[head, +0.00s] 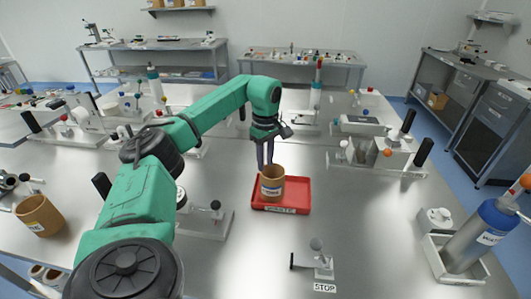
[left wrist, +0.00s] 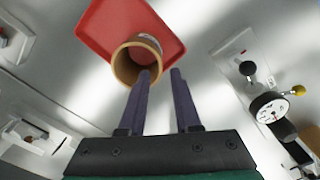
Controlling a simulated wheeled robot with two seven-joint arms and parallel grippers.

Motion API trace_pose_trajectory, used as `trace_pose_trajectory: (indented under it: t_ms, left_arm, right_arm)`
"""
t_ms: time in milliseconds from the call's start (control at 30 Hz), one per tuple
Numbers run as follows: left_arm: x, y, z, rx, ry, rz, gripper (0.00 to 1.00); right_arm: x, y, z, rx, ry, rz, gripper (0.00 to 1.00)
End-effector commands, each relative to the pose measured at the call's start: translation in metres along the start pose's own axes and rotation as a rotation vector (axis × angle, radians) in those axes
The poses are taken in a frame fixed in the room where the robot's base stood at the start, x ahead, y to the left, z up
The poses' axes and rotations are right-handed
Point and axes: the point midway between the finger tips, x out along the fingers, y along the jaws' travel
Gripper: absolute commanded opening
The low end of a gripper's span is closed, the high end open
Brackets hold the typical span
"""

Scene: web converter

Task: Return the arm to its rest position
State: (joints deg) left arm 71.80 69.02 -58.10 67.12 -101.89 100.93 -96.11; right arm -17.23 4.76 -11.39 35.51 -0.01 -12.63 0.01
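My left arm, green and black, reaches from the lower left over the metal table. Its gripper (head: 265,158) points down just above a tan jar (head: 272,187). The jar stands upright on a red tray (head: 298,194) with a label on its front edge. In the left wrist view the two dark fingers (left wrist: 163,72) are apart with nothing between their tips. One fingertip overlaps the mouth of the tan jar (left wrist: 126,66); I cannot tell whether it is over or touching the rim. The red tray (left wrist: 98,28) lies beneath. My right gripper does not show.
A second tan jar (head: 40,215) stands at the left. A small stand with a STOP label (head: 325,288) is at the front. Devices (head: 380,152) line the table behind. Bare metal lies between tray and cylinder.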

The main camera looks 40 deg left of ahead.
Motion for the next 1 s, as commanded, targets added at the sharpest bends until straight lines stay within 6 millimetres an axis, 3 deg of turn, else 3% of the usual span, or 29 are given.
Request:
trace_pose_trajectory:
  t_ms: [100,233,767,867,1000]
  left_arm:
    - [-0.025,0.001,0.001,0.000,0.000,0.004,0.32]
    - [-0.041,0.001,0.000,0.000,0.000,0.001,0.32]
    - [-0.043,0.000,0.000,0.000,0.000,-0.001,0.32]
    - [-0.051,0.000,0.000,0.000,0.000,-0.001,0.32]
    - [-0.082,0.000,0.000,0.000,0.000,0.000,0.32]
  right_arm:
    - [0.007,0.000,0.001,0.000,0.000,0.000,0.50]
    - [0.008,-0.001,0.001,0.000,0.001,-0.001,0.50]
    - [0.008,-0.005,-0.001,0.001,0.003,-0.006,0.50]
    - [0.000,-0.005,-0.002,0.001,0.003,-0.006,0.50]
    - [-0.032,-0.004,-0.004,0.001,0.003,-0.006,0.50]
